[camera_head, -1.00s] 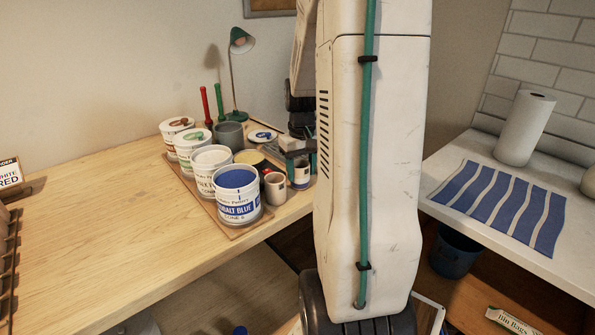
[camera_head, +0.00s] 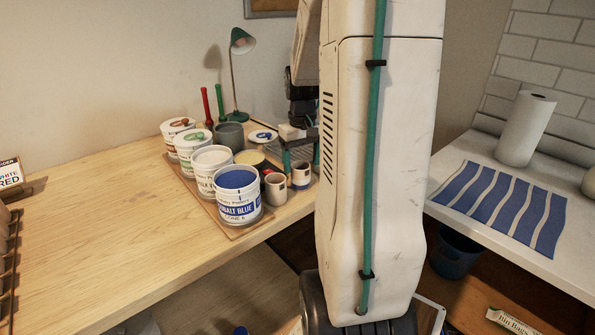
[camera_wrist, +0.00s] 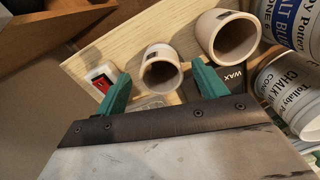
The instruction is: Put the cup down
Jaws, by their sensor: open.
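The cobalt blue tub (camera_head: 238,208) and the chalk white tub (camera_head: 203,178) stand close by on a board. A dark wax container (camera_wrist: 233,75) and a small red-and-white object (camera_wrist: 98,77) lie near the fingers. The table's left part (camera_head: 120,230) is clear.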

